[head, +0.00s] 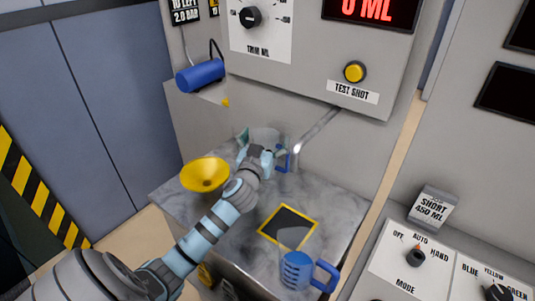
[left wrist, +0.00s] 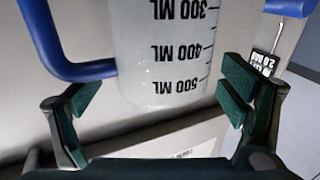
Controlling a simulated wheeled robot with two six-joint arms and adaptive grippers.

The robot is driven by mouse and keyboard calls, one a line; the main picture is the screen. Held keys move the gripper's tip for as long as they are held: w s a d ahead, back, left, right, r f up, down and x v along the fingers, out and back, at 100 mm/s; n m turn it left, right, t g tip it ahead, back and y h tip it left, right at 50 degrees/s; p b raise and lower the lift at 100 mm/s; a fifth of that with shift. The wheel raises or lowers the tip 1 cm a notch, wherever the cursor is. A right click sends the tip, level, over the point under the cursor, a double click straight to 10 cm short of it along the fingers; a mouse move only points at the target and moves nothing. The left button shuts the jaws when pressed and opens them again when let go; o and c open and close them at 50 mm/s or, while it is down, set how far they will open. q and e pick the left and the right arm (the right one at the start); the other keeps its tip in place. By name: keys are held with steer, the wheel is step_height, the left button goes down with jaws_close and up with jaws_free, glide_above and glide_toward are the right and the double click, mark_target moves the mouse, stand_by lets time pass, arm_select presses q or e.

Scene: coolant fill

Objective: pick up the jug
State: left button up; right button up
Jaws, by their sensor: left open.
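A clear jug (head: 262,135) with a blue handle stands at the back of the grey marbled counter (head: 345,208), partly hidden by my left gripper (head: 262,152). In the left wrist view the jug (left wrist: 165,45) shows upside down with black ML marks. My left gripper (left wrist: 162,98) is open there, one finger on each side of the jug's width, with a gap on both sides. The blue handle (left wrist: 75,70) runs close by the left finger. A second, blue measuring jug (head: 296,270) with a blue handle stands at the counter's front. My right gripper is out of view.
A yellow funnel (head: 205,174) sits left of my arm. A yellow-edged dark square (head: 288,226) lies on the counter near the blue jug. A metal spout (head: 318,128) slants down from the wall beside the clear jug. A panel with a yellow button (head: 354,71) overhangs the back.

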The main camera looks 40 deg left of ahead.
arm_select(q)
steer(key=shift+w+a, duration=0.3)
steer(key=shift+w, duration=0.2)
steer(key=c, duration=1.7)
